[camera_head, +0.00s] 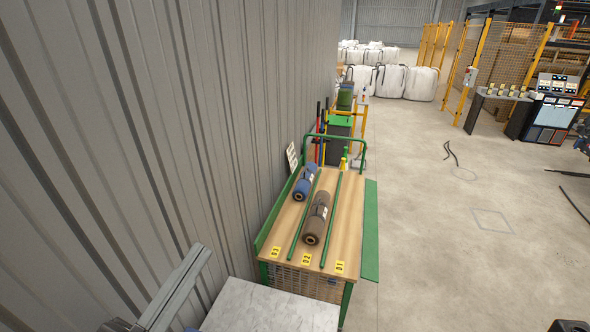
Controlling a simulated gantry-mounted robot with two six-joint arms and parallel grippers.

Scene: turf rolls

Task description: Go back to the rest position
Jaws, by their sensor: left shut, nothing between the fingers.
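My left gripper (198,256) shows at the lower left, beside the grey corrugated wall. Its long grey fingers are together with nothing between them. It is well apart from the rolls on the wooden-topped bench (274,246). A blue roll (305,184) lies in the bench's left lane and a brown roll (316,219) in the lane to its right.
The corrugated wall (150,130) runs close along the left. A pale slab (270,308) lies at the bench's near end. A green side panel (371,230) edges the bench on the right. Open concrete floor (450,250) spreads to the right.

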